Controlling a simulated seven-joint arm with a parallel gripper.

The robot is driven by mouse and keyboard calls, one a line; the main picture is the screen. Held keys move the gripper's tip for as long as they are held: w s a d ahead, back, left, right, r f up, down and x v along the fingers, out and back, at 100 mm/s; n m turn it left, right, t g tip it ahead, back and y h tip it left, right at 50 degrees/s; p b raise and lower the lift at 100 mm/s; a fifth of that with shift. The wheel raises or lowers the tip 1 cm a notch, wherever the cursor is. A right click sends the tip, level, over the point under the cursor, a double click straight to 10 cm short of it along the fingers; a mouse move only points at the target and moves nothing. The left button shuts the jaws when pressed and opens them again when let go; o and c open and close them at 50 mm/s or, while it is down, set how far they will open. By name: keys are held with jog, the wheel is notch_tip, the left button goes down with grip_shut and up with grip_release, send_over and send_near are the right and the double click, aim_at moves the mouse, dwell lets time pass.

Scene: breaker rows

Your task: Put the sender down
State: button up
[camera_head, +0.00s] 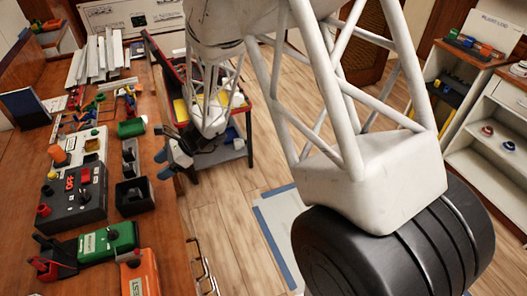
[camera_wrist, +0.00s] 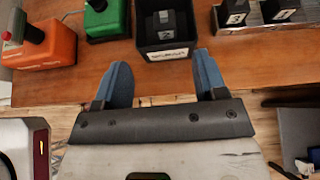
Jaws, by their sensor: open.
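My gripper (camera_head: 172,160) is open and empty at the right edge of the wooden bench. In the wrist view its two blue fingers (camera_wrist: 162,78) are spread apart with nothing between them, just short of the bench edge. No object is labelled legibly as the sender. A green box (camera_head: 108,243) with a lettered front lies on the bench nearer the camera; a green box also shows in the wrist view (camera_wrist: 106,24). An orange box (camera_head: 140,278) sits in front of it, and an orange box with a red-topped knob shows in the wrist view (camera_wrist: 45,50).
A black open bin (camera_head: 122,207) holds a dark block; its labelled wall faces my fingers (camera_wrist: 170,52). A grey panel (camera_head: 95,212) marked OFF stands left of it. A red-rimmed cart (camera_head: 236,152) stands beyond my gripper. Tools clutter the far bench. Shelves stand at right.

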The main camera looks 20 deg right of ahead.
jog(key=s+d+r+n+t+h, duration=0.1)
jog(key=s+d+r+n+h, duration=0.5)
jog(key=s+d+r, duration=0.6)
jog(key=s+d+r+n+t+h, duration=0.1)
jog(key=s+d+r+n+h, duration=0.5)
jog(key=s+d+r+n, duration=0.5)
jog(key=s+d+r, duration=0.1)
jog(key=s, duration=0.6)
jog(key=shift+d+r+t, duration=0.2)
jog(key=shift+d+t, duration=0.1)
jog(key=shift+t, duration=0.1)
dwell(0.8)
